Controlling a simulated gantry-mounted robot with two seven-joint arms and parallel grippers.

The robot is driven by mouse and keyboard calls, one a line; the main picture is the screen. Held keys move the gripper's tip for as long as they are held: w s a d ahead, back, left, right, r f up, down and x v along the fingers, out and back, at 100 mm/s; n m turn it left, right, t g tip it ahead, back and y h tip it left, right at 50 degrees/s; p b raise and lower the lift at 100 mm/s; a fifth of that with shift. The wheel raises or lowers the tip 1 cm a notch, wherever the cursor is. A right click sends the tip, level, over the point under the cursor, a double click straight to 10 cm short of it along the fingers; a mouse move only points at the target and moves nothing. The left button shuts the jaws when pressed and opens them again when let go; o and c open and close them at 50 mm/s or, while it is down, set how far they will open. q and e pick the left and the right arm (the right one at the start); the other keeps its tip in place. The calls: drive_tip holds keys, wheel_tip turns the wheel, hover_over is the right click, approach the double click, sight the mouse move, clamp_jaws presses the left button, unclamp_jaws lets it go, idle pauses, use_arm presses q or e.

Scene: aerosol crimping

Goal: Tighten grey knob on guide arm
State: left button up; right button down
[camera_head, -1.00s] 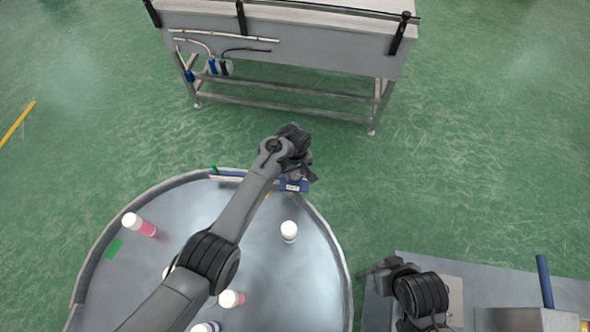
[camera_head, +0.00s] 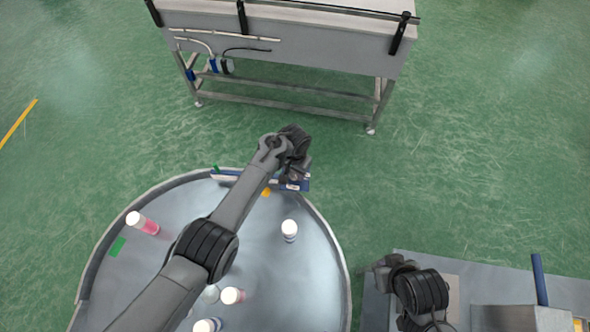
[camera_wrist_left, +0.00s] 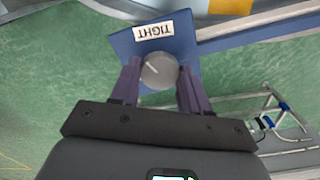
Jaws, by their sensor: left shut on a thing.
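The grey knob (camera_wrist_left: 159,70) sits on a blue block with a white label (camera_wrist_left: 154,31) reading "TIGHT". The guide arm (camera_head: 232,178) runs along the far rim of the round table, and its blue block (camera_head: 297,184) shows at its right end. My left gripper (camera_wrist_left: 160,80) is shut on the grey knob, with one purple finger on each side of it. In the head view my left gripper (camera_head: 296,174) is at the block, and its wrist hides the knob. My right gripper (camera_head: 381,272) is low at the right, away from the guide arm; its fingers are unclear.
The round table (camera_head: 270,265) carries several bottles, one of them a white-capped bottle (camera_head: 290,230) near its right side. A conveyor bench (camera_head: 290,50) stands beyond. A grey machine base (camera_head: 570,290) lies at the lower right. Green floor is clear between them.

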sight(295, 173)
use_arm(q)
drive_tip(key=m, duration=0.4)
drive_tip(key=shift+m, duration=0.9)
drive_tip(key=o, duration=1.1)
drive_tip(key=shift+c, duration=0.2)
drive_tip(key=shift+r, duration=0.1)
wheel_tip(295, 173, up, 11)
drive_tip(key=p, duration=0.2)
drive_tip(key=shift+f, duration=0.2)
